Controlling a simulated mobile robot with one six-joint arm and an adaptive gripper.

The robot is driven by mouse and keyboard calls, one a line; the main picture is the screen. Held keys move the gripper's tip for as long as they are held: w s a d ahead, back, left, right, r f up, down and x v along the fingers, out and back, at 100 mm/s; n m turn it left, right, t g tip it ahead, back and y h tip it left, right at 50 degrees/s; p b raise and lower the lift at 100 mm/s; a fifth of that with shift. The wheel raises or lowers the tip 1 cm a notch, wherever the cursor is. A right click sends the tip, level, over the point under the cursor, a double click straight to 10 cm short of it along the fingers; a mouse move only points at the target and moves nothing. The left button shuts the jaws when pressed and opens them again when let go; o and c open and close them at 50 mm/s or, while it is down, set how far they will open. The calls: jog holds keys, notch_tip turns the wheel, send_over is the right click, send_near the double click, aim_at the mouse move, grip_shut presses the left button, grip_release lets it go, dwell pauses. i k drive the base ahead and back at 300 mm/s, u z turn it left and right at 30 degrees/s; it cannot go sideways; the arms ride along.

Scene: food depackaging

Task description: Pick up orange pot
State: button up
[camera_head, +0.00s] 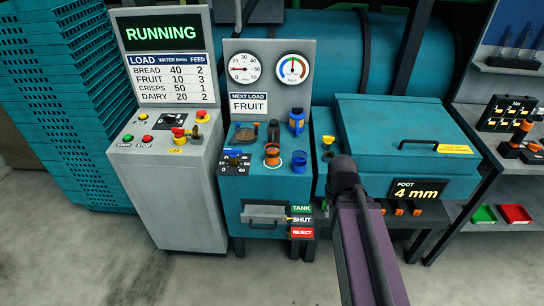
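The orange pot (272,157) is a small cup on the top of the teal middle machine, between the dial block and a blue pot (299,162). It appears upright, and an orange ring shows around its foot. My arm comes up from the bottom of the view, with its dark joint to the right of the pots and apart from them. I cannot make out my gripper or its fingers.
A dial block (236,163) stands left of the pots, with a blue-and-orange item (296,121) behind them. A grey control console (168,190) is at left. A teal lidded box (400,135) is at right. Grey floor is clear in front.

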aim_at(273, 154)
jog(key=z, duration=0.05)
jog(key=i, duration=1)
jog(key=u, duration=0.05)
